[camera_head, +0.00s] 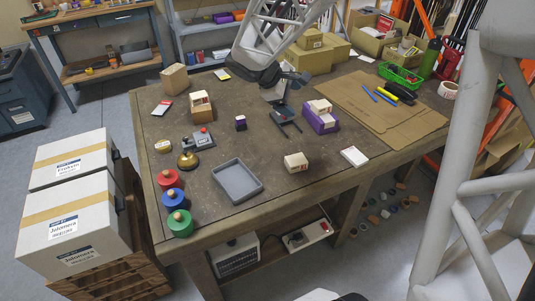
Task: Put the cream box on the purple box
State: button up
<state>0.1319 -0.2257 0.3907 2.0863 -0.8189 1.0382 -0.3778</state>
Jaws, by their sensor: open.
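A purple box (323,124) stands on the workbench right of centre. A cream box (319,106) with a reddish label rests on top of it. My gripper (291,131) is open and empty, just left of the purple box and apart from both boxes, its fingers pointing down toward the bench. A second cream box (297,163) stands on the bench nearer the front edge. A third cream box (199,98) lies on a brown box (203,115) at the left. A small dark purple cube (240,123) stands left of my gripper.
A grey tray (237,195) lies near the front. A white card (354,157), a brass bell (188,160) and coloured spools (173,197) are near the edges. Cardboard sheets (358,112) with pens and a green basket (399,76) fill the right. The bench middle is mostly clear.

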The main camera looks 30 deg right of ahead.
jog(key=s+a+r+m+t+y, duration=0.1)
jog(key=s+a+m+y, duration=0.3)
jog(key=s+a, duration=0.5)
jog(key=s+a+r+m+t+y, duration=0.2)
jog(key=s+a, duration=0.7)
jog(key=s, duration=0.5)
notch_tip(320, 180, up, 2)
jog(key=m+y, duration=0.1)
jog(key=m, duration=0.1)
jog(key=shift+s+r+m+y, duration=0.2)
jog(key=shift+m+y, duration=0.1)
jog(key=shift+y, duration=0.1)
